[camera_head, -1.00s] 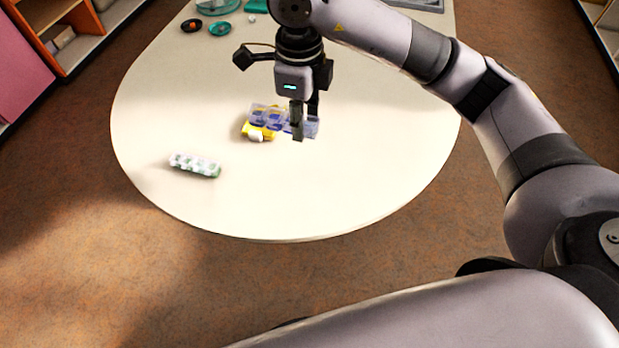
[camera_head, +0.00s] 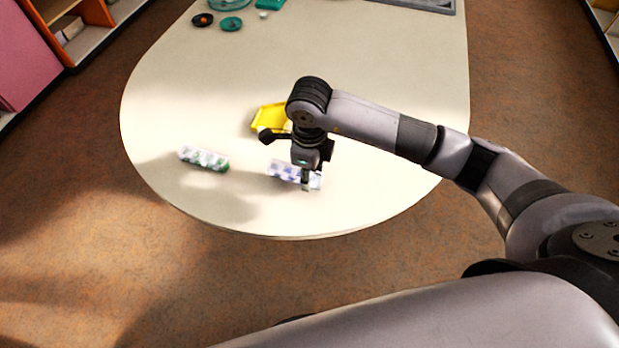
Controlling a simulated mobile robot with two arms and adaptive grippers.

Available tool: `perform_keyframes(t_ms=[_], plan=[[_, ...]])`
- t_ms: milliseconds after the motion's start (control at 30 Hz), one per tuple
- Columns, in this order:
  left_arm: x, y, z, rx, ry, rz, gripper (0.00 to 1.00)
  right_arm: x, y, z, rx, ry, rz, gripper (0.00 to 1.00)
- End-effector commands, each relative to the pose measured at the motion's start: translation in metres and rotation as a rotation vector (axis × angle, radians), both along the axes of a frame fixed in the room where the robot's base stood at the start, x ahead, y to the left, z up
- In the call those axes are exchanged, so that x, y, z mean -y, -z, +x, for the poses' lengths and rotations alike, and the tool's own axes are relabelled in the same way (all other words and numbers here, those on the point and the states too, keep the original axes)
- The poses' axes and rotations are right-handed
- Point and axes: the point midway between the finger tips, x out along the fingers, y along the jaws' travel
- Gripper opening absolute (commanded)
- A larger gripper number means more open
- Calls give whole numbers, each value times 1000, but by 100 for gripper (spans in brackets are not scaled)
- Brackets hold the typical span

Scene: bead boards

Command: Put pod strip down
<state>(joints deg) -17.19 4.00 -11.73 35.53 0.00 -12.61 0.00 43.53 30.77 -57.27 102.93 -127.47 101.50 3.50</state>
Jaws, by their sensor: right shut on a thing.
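A pod strip with blue contents in clear pods (camera_head: 283,171) is in the head view, near the front middle of the table. My right gripper (camera_head: 306,187) is shut on its right part, pointing down. The strip is low over the tabletop; I cannot tell whether it touches. A second pod strip with green contents (camera_head: 203,158) lies on the table to the left, apart from the gripper. My left gripper is not in view.
A yellow tray (camera_head: 268,118) lies behind the held strip, partly hidden by my arm. Teal dishes (camera_head: 231,23) and a dark round dish (camera_head: 202,19) stand at the far left of the pale table (camera_head: 400,60). A grey tray (camera_head: 440,5) is at the back. The front of the table is clear.

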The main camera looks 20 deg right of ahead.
Motion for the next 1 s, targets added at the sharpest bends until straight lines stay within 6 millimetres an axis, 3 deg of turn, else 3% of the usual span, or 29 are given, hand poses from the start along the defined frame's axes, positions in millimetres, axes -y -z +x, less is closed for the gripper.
perform_keyframes(t_ms=[133,533,567,833,1000], plan=[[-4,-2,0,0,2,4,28,0,22,0,-1,1,0,1],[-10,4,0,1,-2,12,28,0,29,0,1,0,0,1],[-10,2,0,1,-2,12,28,0,28,0,1,0,0,30],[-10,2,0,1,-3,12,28,0,27,0,0,0,0,48],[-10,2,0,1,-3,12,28,0,27,0,0,0,0,48]])
